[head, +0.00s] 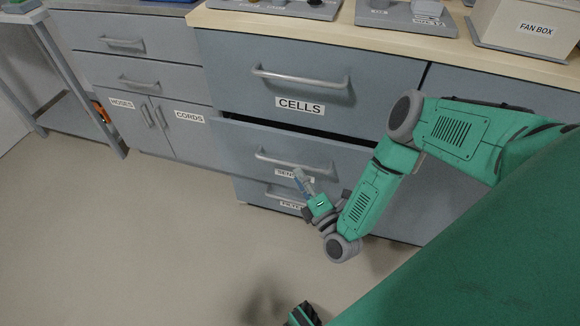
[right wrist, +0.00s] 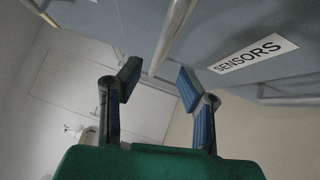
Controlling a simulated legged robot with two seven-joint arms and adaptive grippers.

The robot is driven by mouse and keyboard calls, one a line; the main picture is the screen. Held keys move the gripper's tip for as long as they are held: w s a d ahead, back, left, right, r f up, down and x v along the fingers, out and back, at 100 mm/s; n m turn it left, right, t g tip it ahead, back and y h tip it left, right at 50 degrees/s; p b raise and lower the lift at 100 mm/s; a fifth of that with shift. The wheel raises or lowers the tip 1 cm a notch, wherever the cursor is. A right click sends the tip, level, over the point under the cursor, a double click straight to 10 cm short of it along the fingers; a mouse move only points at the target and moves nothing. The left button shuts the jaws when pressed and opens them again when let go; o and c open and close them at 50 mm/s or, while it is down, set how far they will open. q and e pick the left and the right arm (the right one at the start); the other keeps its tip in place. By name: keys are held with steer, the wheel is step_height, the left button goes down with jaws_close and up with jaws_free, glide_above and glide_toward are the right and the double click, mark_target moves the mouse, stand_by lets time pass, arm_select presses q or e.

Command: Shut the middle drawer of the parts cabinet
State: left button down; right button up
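The middle drawer (head: 232,139) of the grey parts cabinet stands partly pulled out, with a dark gap above its front. Its silver bar handle (head: 292,163) and partly covered SENSORS label show in the head view. My right gripper (head: 300,176) is in front of this drawer, just below the handle, and covers part of the label. In the right wrist view, the two fingers of the gripper (right wrist: 155,78) are spread and hold nothing. The handle (right wrist: 174,35) lies ahead of them, near the gap; contact cannot be told. My left gripper is not in view.
The CELLS drawer (head: 322,76) above looks shut; the lowest drawer (head: 256,192) is partly hidden by my gripper. A fan box (head: 525,28) stands on the counter. The HOSES and CORDS doors (head: 180,125) are at left. The floor in front is clear.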

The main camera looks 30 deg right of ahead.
mark_target(290, 164)
steer(key=w, duration=0.3)
steer(key=w+b, duration=0.1)
steer(key=shift+w+d+r, duration=0.1)
steer(key=shift+w+d, duration=0.05)
steer(key=shift+d, duration=0.25)
steer(key=shift+w+a+r, duration=0.25)
steer(key=shift+w+a, duration=0.05)
steer(key=shift+w, duration=0.25)
steer(key=shift+d+f, duration=0.1)
steer(key=shift+d, duration=0.1)
jaws_close()
